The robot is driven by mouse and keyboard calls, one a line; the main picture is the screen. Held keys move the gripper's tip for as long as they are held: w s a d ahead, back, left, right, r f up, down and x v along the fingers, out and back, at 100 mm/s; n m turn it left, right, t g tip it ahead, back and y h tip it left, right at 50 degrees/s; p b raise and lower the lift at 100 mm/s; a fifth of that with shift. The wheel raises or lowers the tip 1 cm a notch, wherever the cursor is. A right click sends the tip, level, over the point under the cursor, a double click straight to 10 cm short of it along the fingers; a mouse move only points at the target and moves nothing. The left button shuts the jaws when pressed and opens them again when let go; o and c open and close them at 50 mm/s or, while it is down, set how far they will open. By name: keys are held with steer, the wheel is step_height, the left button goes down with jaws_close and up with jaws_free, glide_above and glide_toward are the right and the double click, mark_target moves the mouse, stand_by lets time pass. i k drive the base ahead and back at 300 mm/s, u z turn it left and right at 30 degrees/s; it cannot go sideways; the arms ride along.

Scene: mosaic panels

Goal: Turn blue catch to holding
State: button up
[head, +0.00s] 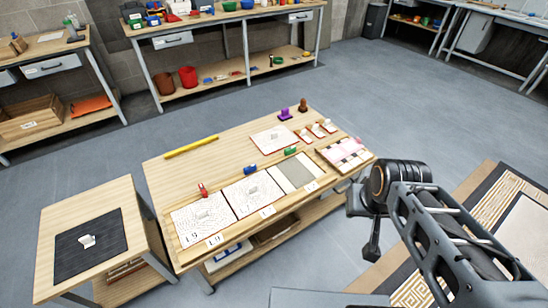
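The blue catch (250,168) is a small blue piece at the far edge of a white patterned panel (250,193) on the middle wooden table. It is too small to tell which way it is turned. A red catch (203,189) stands at the panel to its left, and a green catch (291,151) at the grey panel to its right. My arm reaches in from the lower right, right of the table and well apart from the blue catch. A dark part of my arm's end hangs beside the joint; the gripper's fingers cannot be made out.
A yellow bar (191,147) lies at the table's far left edge. Purple (285,114) and brown (303,105) pieces stand at the far right corner. A smaller table with a black mat (91,243) stands at left. Grey floor is open behind the table.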

mark_target(252, 168)
steer(key=z, duration=0.1)
steer(key=i, duration=0.8)
steer(key=u, duration=0.85)
steer(key=i, duration=0.5)
steer(key=u, duration=0.5)
